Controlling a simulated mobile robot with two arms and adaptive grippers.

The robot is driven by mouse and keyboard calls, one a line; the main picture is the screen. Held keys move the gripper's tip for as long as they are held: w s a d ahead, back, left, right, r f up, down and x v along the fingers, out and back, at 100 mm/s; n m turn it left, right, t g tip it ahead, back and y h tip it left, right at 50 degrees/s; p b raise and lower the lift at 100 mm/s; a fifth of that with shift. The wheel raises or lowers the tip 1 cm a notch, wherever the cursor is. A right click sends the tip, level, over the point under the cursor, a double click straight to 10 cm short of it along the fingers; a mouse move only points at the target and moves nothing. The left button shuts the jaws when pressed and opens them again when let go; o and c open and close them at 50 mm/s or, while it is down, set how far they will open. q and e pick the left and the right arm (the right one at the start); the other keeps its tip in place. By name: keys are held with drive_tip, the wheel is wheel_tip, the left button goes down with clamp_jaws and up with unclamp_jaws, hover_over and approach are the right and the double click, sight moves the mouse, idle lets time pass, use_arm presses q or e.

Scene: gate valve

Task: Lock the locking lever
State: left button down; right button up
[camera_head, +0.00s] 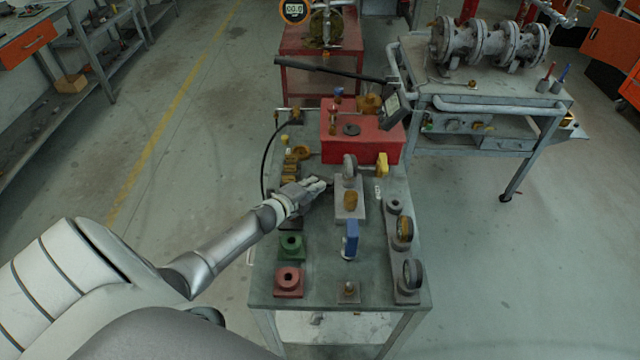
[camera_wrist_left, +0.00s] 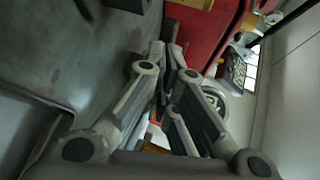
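My left gripper (camera_head: 318,185) reaches in from the left over the middle of the workbench (camera_head: 315,265). Its fingers run together at the tips (camera_wrist_left: 168,52) in the left wrist view, leaving at most a narrow gap. I cannot see anything clearly held between them. The tips are just left of a grey plate (camera_head: 349,212) carrying a brass cylinder (camera_head: 350,200) and a grey rounded part (camera_head: 349,166). A blue upright handle (camera_head: 351,238) stands nearer the front. I cannot tell for certain which part is the locking lever. My right gripper is out of view.
Green (camera_head: 291,246) and red (camera_head: 289,281) blocks sit at front left. A grey cart (camera_head: 478,82) stands behind right.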

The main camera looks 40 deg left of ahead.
use_arm(q)
drive_tip(key=m+h, duration=0.1)
drive_tip(key=a+m+h+b, duration=0.1)
drive_tip(key=shift+w+f+h, duration=0.1)
drive_tip(key=shift+w+h, duration=0.2)
drive_tip(key=shift+h, duration=0.1)
drive_tip(key=shift+w+f+b, duration=0.1)
drive_tip(key=shift+b, duration=0.25)
drive_tip(key=shift+w+a+b, duration=0.25)
drive_tip(key=shift+w+b, duration=0.05)
drive_tip(key=shift+b, duration=0.25)
drive_tip(key=shift+w+a+r, duration=0.1)
drive_tip(key=shift+r, duration=0.1)
drive_tip(key=shift+w+a+b, duration=0.1)
drive_tip(key=shift+w+b, duration=0.1)
drive_tip(key=shift+b, duration=0.1)
drive_tip(key=shift+s+g, duration=0.3)
drive_tip(key=shift+s, duration=0.2)
drive_tip(key=v, duration=1.1)
drive_tip(key=shift+a, duration=0.2)
